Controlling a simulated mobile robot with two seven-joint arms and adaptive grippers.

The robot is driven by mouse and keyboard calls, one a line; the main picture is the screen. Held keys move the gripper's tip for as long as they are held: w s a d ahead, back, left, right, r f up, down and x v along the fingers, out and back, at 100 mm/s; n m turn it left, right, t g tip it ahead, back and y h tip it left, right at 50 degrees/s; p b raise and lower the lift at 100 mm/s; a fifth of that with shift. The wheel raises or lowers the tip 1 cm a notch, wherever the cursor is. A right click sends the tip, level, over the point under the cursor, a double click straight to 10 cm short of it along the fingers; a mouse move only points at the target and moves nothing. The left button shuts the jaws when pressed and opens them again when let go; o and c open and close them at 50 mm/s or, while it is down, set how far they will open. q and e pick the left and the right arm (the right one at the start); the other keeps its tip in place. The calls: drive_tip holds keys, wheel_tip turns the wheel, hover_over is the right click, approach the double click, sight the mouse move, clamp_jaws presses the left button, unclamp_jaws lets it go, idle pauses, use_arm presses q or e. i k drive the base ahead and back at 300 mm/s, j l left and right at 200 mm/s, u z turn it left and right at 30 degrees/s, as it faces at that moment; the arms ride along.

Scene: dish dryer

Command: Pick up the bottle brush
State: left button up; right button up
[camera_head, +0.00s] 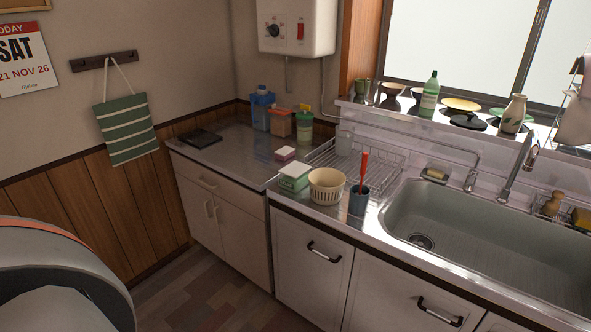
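A red handle (363,166) stands upright in a dark blue cup (358,202) on the counter, just left of the sink. Its lower end is hidden inside the cup, so I cannot tell for sure whether it is the bottle brush. A small brown, round-topped object (552,203), possibly a brush, sits in a wire holder at the sink's right back. Neither of my grippers is in view.
A cream basket (326,187), a green-and-white box (293,177) and a wire dish rack (384,160) stand close around the cup. The sink (480,240) looks empty, with a faucet (517,165) behind it. Bottles and dishes line the windowsill.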

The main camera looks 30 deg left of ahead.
sight(364, 158)
drive_tip(key=z, duration=0.35)
drive_tip(key=j+z, duration=0.65)
drive_tip(key=j, duration=0.3)
drive_tip(key=i, duration=0.05)
